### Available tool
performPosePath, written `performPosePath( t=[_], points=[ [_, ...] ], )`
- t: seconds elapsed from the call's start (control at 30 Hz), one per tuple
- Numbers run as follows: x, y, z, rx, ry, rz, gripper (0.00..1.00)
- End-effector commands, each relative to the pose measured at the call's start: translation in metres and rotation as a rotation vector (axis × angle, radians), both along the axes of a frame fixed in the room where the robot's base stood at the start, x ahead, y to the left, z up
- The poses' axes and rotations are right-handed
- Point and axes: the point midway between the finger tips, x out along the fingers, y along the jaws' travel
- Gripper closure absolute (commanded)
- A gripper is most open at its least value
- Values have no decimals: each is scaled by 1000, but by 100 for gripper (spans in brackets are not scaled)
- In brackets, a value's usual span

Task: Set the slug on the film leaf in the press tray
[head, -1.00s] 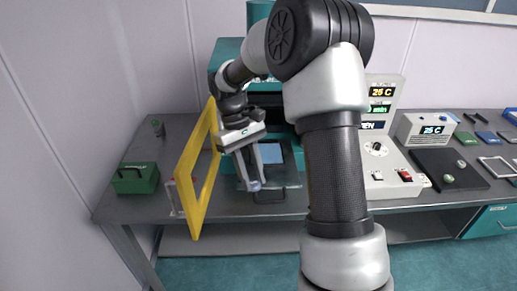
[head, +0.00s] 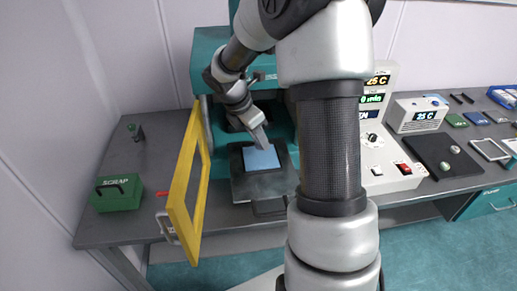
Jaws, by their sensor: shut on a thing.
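The press tray (head: 285,183) is a dark plate pulled out at the front of the teal press. The film leaf (head: 259,158) is a light blue sheet lying in it. My gripper (head: 263,144) is over the back part of the leaf, fingers pointing down and towards the front. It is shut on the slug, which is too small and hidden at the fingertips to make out. I cannot tell whether the slug touches the leaf.
A yellow guard frame (head: 185,190) stands open left of the tray. A green scrap box (head: 117,193) is at the far left. The white control unit (head: 381,172) is at right, then a dark mat (head: 432,165) with two small round pieces.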

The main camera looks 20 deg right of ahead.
Motion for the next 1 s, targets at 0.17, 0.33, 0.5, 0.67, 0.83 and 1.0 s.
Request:
performPosePath(
  t=[0.17, 0.33, 0.5, 0.67, 0.83, 1.0],
  points=[
    [-1, 0, -15, 0, 2, 0, 93],
    [0, 1, -39, 1, 3, 1, 93],
    [0, 1, -41, 0, -1, -1, 93],
    [0, 1, -43, 0, 0, -1, 93],
    [0, 0, -43, 0, -1, -2, 54],
    [0, 0, -43, 0, -1, -2, 53]
  ],
)
